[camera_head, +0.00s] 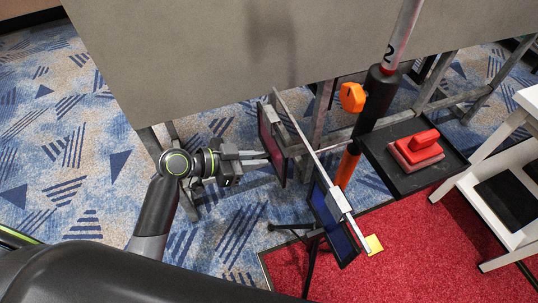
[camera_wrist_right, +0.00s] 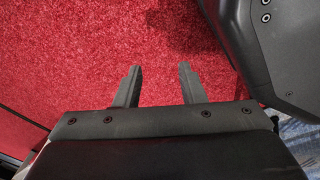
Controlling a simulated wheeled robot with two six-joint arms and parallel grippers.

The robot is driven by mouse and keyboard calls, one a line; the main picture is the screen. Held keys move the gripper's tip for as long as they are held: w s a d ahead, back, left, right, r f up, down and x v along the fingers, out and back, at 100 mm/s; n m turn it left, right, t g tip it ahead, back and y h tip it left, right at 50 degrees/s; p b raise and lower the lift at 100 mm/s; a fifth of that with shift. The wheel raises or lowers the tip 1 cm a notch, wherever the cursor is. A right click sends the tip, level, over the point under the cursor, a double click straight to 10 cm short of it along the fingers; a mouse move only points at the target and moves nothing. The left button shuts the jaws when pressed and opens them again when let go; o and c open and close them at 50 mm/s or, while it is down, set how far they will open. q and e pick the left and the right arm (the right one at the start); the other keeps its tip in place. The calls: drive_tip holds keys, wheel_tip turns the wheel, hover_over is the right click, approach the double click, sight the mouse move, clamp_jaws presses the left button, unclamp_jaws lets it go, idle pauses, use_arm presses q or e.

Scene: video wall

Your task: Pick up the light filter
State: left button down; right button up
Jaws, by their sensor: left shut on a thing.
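A thin, dark-framed reddish panel, which looks like the light filter (camera_head: 271,138), stands upright near the left end of a slanted metal bar in the head view. My left gripper (camera_head: 266,157) reaches it from the left and is shut on its near side. The panel's far side is partly hidden by the bar. A second, blue panel (camera_head: 330,213) hangs at the lower right end of the same bar, apart from my gripper. My right gripper (camera_wrist_right: 159,68) shows only in the right wrist view, open and empty above red carpet.
The metal bar (camera_head: 310,148) is close to my left gripper. To the right are a stand's pole (camera_head: 375,105) with an orange knob, a black tray (camera_head: 395,183) with a red block, and a white shelf (camera_head: 510,235). A large grey panel (camera_head: 230,60) is behind.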

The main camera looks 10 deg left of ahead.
use_arm(q)
drive_tip(key=s+a+b, duration=0.2)
drive_tip(key=s+a, duration=0.5)
drive_tip(key=a, duration=0.4)
drive_tip(key=shift+s+a, duration=0.25)
drive_tip(key=shift+s, duration=0.15)
use_arm(e)
drive_tip(key=shift+w+d+f, duration=0.15)
drive_tip(key=shift+w+f, duration=0.15)
drive_tip(key=shift+w, duration=0.45)
